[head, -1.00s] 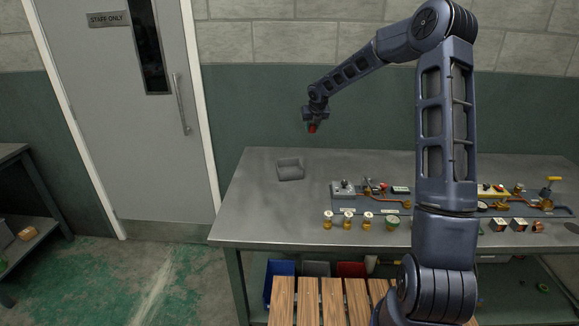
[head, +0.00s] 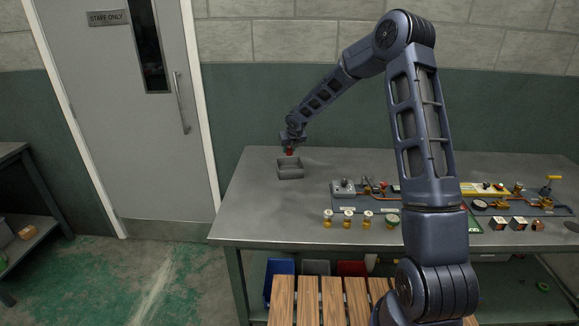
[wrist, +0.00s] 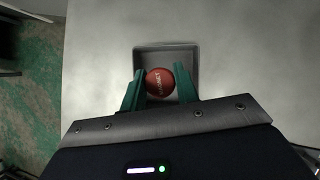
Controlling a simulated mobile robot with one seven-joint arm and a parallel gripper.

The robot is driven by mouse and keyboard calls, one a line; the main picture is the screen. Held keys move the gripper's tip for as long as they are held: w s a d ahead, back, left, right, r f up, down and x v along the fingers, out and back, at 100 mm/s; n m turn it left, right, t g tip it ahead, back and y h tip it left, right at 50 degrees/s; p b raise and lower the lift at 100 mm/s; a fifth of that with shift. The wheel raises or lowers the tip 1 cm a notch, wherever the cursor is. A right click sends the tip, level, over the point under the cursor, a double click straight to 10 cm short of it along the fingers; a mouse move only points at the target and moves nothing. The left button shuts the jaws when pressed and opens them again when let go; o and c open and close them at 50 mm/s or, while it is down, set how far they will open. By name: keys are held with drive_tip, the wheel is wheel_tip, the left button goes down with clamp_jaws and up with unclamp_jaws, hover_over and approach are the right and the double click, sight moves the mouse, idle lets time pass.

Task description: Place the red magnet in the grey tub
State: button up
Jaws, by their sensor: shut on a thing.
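The red magnet (wrist: 160,82) is a small round red piece with lettering on its top, held between the two green fingers of my gripper (wrist: 160,88). The grey tub (head: 292,172) is a small open box on the left part of the bench. My gripper (head: 290,148) is over the tub's far part and shut on the magnet. In the wrist view the tub (wrist: 150,57) lies below the magnet, its near part hidden by my gripper.
The metal bench (head: 265,215) is clear around the tub. To the right stand a panel with copper pipes (head: 376,187), several brass-coloured fittings (head: 347,218) and a yellow-handled valve (head: 553,180). Blue (head: 279,274) and red (head: 351,268) bins sit under the bench.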

drive_tip(key=shift+f, duration=4.55)
drive_tip(key=shift+f, duration=0.15)
drive_tip(key=o, duration=1)
